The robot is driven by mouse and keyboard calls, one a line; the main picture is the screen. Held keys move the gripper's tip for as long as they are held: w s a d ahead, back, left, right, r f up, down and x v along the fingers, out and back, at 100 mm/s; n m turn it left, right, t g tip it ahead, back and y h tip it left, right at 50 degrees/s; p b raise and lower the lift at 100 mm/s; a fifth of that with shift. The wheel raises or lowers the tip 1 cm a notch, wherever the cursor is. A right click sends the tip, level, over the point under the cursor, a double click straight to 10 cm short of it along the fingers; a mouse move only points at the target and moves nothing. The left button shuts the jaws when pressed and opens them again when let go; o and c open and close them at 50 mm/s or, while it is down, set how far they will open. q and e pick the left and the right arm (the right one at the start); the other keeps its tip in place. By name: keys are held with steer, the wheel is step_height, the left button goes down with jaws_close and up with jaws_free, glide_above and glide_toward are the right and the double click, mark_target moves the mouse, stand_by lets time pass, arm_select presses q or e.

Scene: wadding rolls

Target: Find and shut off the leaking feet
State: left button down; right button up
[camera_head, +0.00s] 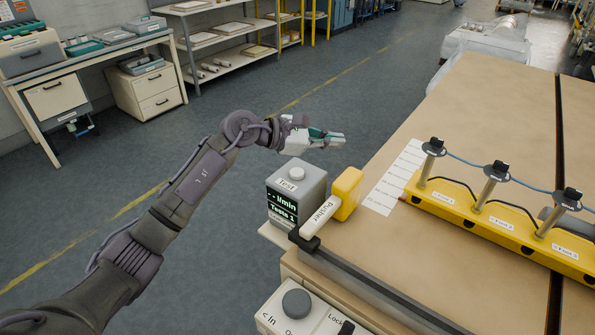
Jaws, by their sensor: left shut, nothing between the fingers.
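A yellow rail (457,204) lies on the tan table at the right, with labels on its front that seem to read "Foot" and a number. Three upright metal posts with dark caps stand on it: the left post (427,172), the middle post (488,192) and the right post (549,219). A thin blue line runs between the caps. My left gripper (336,139) is shut and empty, behind the box and beyond the table's left edge. My right gripper is out of view.
A yellow block (347,185) with a labelled white handle (320,217) is beside the meter box. A white marked sheet (393,183) lies on the table (480,105). A knob panel (300,312) is at the bottom. Workbench (82,59) and shelves (232,32) stand behind open floor.

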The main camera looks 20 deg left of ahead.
mark_target(295, 173)
arm_select(q)
steer(key=w+a+m+g+y, duration=0.1)
steer(key=w+a+m+y, duration=0.1)
steer(key=a+y, duration=0.3)
steer(key=a+f, duration=0.1)
steer(key=a, duration=0.3)
steer(key=shift+a+m+y, duration=0.25)
steer(key=shift+m+y, duration=0.05)
step_height(295, 173, down, 8)
steer(key=b, duration=0.4)
steer(key=shift+w+r, duration=0.1)
steer(key=shift+f+b, duration=0.45)
steer(key=shift+b, duration=0.05)
stand_by(0.4)
